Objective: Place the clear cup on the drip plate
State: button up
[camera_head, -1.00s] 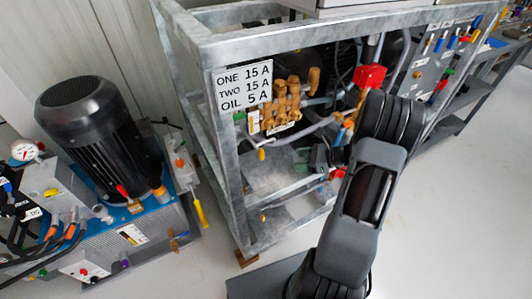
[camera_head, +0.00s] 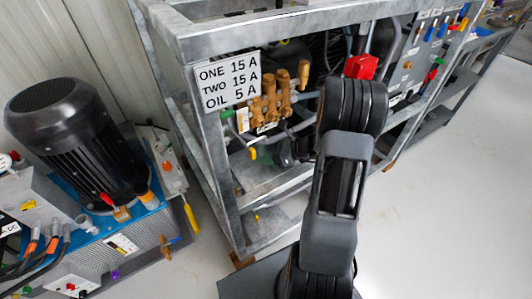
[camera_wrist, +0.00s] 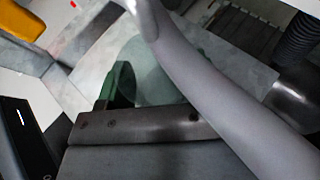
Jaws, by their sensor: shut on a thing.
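My gripper (camera_wrist: 125,90) is inside the metal frame, with a dark green finger showing in the wrist view. It is shut on the clear cup (camera_wrist: 150,72), a pale see-through greenish shape beside that finger. A thick grey hose crosses in front and hides part of the cup and gripper. A flat mottled grey plate (camera_wrist: 225,65), which looks like the drip plate, lies behind and below the cup. I cannot tell whether the cup touches it. In the head view my arm hides most of the gripper and the cup cannot be made out.
The galvanised frame (camera_head: 215,150) surrounds the work space, with brass fittings (camera_head: 272,105) and a red box (camera_head: 361,67) above. A yellow-handled valve (camera_head: 252,153) hangs near the front. A black motor (camera_head: 75,135) stands left. The floor on the right is clear.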

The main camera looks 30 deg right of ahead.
jog(key=shift+a+f, duration=0.15)
jog(key=shift+a, duration=0.1)
jog(key=o, duration=0.9)
jog(key=shift+d+r, duration=0.15)
jog(key=shift+r, duration=0.15)
jog(key=p+v, duration=0.3)
jog(key=v, duration=0.7)
jog(key=shift+v, duration=0.8)
jog(key=shift+s+d, duration=0.1)
